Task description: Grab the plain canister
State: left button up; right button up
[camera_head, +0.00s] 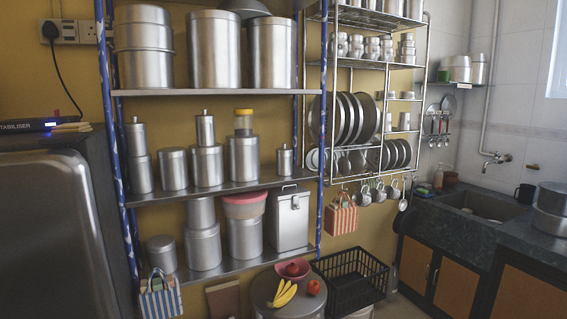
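Steel canisters stand on a three-level rack at the left. On the middle shelf (230,187), a plain canister (174,170) has a flat lid and nothing on top. To its left is a canister (141,174) with a smaller one on it. To its right, another canister (207,166) carries a small knobbed one, and a third (243,160) carries a yellow-lidded jar (243,122). A small knobbed canister (285,161) stands at the shelf's right. Other plain-looking canisters stand on the top and bottom shelves, so I cannot tell which is meant. Neither gripper is in view.
Blue-and-white rack posts (119,181) edge the shelves. A drum (262,292) with bananas (284,293) and a black crate (349,282) stand in front at the lower middle. A dish rack (362,110) hangs right. A sink counter (480,215) is at far right.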

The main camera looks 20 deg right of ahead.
aim_at(284, 161)
jog(key=i+l+u, duration=0.2)
jog(key=l, duration=0.25)
jog(key=i+l+u, duration=0.15)
jog(key=l, duration=0.3)
jog(key=l+u, duration=0.2)
jog(key=l, duration=0.25)
jog(key=i+l+u, duration=0.2)
jog(key=l, duration=0.25)
jog(key=k, duration=0.1)
